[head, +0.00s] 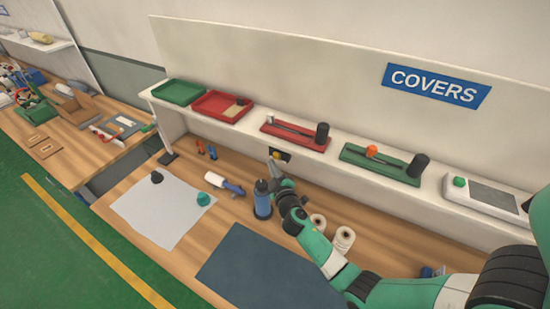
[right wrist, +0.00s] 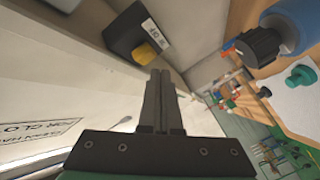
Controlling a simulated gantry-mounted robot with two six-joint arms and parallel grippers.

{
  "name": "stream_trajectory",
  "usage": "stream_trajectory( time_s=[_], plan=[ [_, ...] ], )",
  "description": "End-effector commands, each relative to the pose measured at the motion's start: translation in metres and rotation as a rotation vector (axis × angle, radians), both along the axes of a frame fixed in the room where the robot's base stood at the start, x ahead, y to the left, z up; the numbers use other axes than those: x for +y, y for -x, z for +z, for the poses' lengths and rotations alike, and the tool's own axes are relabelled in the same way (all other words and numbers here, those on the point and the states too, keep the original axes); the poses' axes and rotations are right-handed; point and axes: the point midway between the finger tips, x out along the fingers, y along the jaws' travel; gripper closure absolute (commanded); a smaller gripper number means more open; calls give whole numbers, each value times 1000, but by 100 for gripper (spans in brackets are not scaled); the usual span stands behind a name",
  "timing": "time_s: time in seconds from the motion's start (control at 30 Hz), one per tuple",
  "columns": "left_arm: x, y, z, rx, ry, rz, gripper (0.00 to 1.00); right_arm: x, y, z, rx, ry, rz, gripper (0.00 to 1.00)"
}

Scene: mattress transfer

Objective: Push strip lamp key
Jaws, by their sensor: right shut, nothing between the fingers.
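The strip lamp key looks to be the yellow key (head: 276,155) on a small black box (head: 286,155) under the front of the white shelf. In the right wrist view the yellow key (right wrist: 145,53) stands out from the black box (right wrist: 128,32), which bears a small white label. My right gripper (head: 271,163) is shut and empty, with its tips just below the key in the head view. In the right wrist view the closed fingers (right wrist: 160,76) point close beside the key; I cannot tell whether they touch it. My left gripper is not in view.
A blue bottle (head: 262,203) with a dark top stands near my right gripper. White rolls (head: 344,240) stand beside my right arm. The white shelf (head: 248,113) above carries trays and red and green fixtures. A grey sheet (head: 160,212) and a dark mat (head: 255,268) lie on the bench.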

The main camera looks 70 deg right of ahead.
Motion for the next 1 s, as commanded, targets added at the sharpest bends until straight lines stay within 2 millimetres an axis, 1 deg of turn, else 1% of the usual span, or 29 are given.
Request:
stream_trajectory(
  time_s=[0.03,0.1,0.3,0.4,0.5,1.0],
  plan=[
    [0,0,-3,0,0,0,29,7,-1,-2,0,1,4,100],
    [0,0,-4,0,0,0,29,15,-2,-2,1,0,4,100],
    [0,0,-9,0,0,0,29,39,-4,-2,1,1,4,100],
    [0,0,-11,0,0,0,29,47,-5,-1,0,1,2,100],
    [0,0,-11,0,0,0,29,49,-4,-1,1,0,1,100],
    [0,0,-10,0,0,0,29,49,-4,0,0,-1,1,100]
  ],
)
